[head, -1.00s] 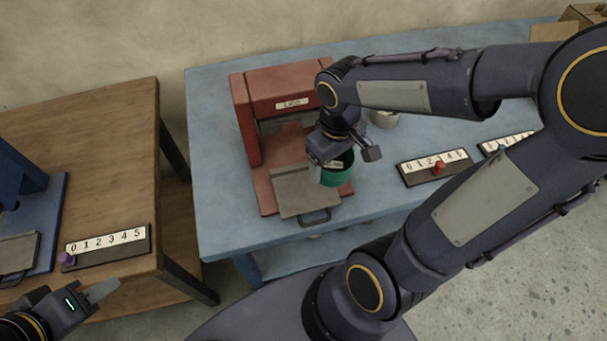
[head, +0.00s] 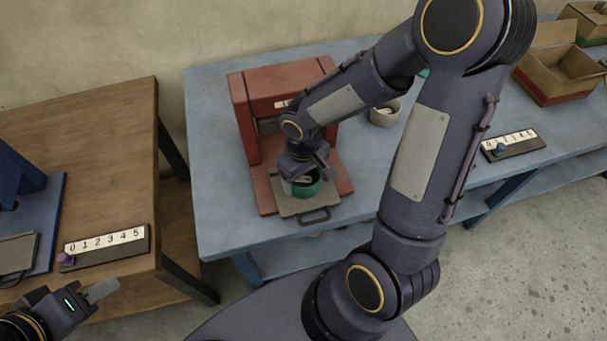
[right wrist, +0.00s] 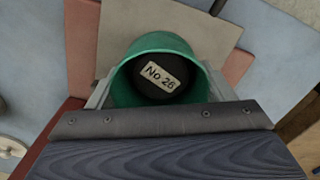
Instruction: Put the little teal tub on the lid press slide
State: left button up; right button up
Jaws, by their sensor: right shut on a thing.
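The little teal tub (head: 309,189) is in my right gripper (head: 304,174), over the grey slide plate (head: 290,207) of the red lid press (head: 243,110). In the right wrist view the tub (right wrist: 190,56) is open at the top, with a dark inside and a "No 26" label. The slide plate (right wrist: 122,32) shows behind and beside it. I cannot tell whether the tub's base touches the plate. My left gripper (head: 98,292) is at the lower left, away from the press; its jaw opening is unclear.
A pale round container (head: 384,113) stands on the blue table (head: 215,205) right of the press. A number strip (head: 513,146) and an open cardboard box (head: 553,82) are farther right. A wooden table (head: 95,180) with a blue device is at left. My right arm hides part of the blue table.

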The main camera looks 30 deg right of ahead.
jog(key=shift+f, duration=0.25)
jog(key=o, duration=1)
jog(key=shift+r, duration=0.1)
notch_tip(320, 180, up, 12)
jog(key=shift+s+a+r+m+t+y+p, duration=0.15)
jog(key=shift+s+r+m+t+y, duration=0.65)
jog(key=shift+s, duration=1.15)
jog(key=shift+s+a+r+m+t+y+p, duration=0.15)
jog(key=shift+s+r+m+t+y, duration=0.3)
jog(key=shift+s+r+t, duration=1.05)
jog(key=shift+s+a+r+m+t+y, duration=0.25)
jog(key=shift+s+m+t+y, duration=0.35)
jog(key=shift+s, duration=1.85)
